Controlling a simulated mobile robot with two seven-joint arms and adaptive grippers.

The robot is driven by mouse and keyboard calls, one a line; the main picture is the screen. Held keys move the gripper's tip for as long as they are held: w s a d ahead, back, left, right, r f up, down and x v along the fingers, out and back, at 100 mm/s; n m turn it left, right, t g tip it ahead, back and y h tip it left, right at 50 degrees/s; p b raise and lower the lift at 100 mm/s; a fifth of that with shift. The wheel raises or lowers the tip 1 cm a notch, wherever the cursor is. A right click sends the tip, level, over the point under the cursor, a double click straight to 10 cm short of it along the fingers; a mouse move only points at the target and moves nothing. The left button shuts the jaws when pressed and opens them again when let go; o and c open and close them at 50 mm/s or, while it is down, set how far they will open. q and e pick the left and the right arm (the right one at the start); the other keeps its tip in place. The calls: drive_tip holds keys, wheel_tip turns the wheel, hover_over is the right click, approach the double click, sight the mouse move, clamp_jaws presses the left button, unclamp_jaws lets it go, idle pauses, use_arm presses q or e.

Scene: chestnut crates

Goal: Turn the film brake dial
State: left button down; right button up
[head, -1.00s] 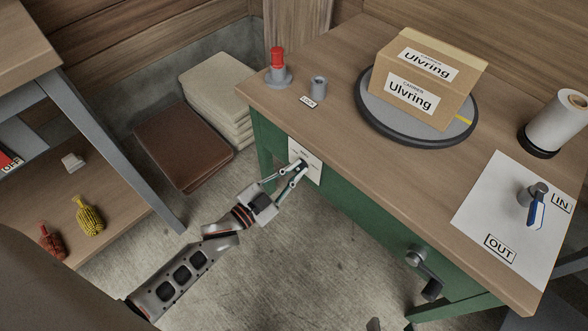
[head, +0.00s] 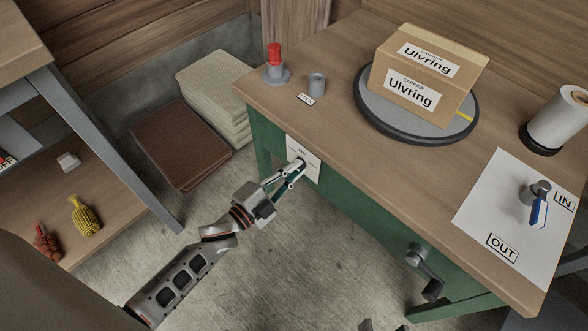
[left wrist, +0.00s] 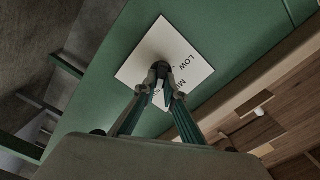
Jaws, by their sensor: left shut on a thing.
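The film brake dial is a small dark knob on a white plate (head: 312,168) on the green front of the bench. In the left wrist view the dial (left wrist: 162,67) sits between my fingertips, in front of the plate (left wrist: 140,62), where "LOW" and part of another word show. My left gripper (head: 299,164) is shut on the dial; it also shows in the left wrist view (left wrist: 163,82). The fingers hide much of the dial and some lettering, so its setting cannot be read. Small dark tips at the head view's bottom edge may be my right gripper (head: 383,326).
On the bench top (head: 330,60) are a red-topped post (head: 275,58), a grey knob (head: 317,83), a carton (head: 415,85) on a turntable (head: 385,123), a white roll (head: 558,118) and a blue lever (head: 538,207). A crank (head: 425,268) sticks out of the front.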

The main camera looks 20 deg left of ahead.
use_arm(q)
drive_tip(key=shift+w+d+r, duration=0.2)
drive_tip(key=shift+d+r, duration=0.05)
drive_tip(key=shift+r, duration=0.2)
drive_tip(key=c, duration=2.1)
unclamp_jaws()
drive_tip(key=shift+c, duration=0.2)
drive_tip(key=shift+s+f, duration=0.15)
drive_tip(key=v, duration=1.2)
drive_tip(key=shift+a+f, duration=0.15)
